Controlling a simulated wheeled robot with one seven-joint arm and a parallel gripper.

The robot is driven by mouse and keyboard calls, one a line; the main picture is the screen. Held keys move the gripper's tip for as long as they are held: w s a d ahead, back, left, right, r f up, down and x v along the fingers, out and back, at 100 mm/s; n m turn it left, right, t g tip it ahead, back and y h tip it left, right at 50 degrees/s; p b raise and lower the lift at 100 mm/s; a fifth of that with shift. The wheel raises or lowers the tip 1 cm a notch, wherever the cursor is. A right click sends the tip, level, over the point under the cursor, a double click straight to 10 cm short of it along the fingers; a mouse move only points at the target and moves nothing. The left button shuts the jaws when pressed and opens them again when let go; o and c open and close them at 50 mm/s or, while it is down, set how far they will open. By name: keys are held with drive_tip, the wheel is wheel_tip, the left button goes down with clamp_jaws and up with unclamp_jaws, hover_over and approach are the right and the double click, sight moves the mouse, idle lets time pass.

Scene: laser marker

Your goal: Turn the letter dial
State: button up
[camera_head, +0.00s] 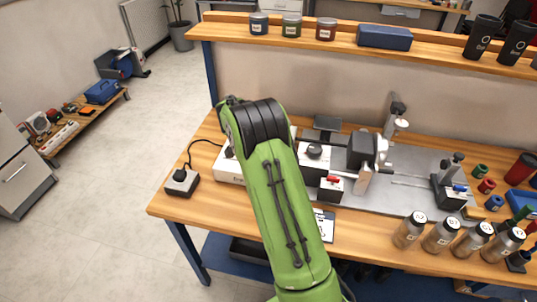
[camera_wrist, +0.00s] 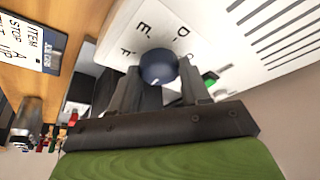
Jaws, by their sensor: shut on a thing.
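The letter dial (camera_wrist: 158,66) is a round dark-blue knob with a small white mark, in the upper middle of the wrist view. It sits on a white panel (camera_wrist: 215,25) with printed letters beside it; D, E and F can be read. My gripper (camera_wrist: 160,85) has its two dark fingers on either side of the dial, shut on it. In the head view my green arm reaches over the bench and hides the gripper and the dial. Part of a white box (camera_head: 229,166) shows left of the arm.
A black switch box (camera_head: 182,182) with a cable stands at the bench's left end. A metal fixture plate (camera_head: 405,165) and several steel bottles (camera_head: 409,230) stand to the right. A shelf (camera_head: 250,36) with jars runs behind. A printed card (camera_wrist: 35,45) lies near the panel.

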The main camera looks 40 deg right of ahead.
drive_tip(key=shift+m, duration=0.5)
drive_tip(key=o, duration=1)
drive_tip(key=shift+o, duration=0.2)
drive_tip(key=p+v, duration=0.4)
drive_tip(key=v, duration=1.1)
drive_tip(key=shift+w+r, duration=0.3)
drive_tip(key=shift+r, duration=0.1)
wheel_tip(320, 180, up, 7)
drive_tip(key=p, duration=0.7)
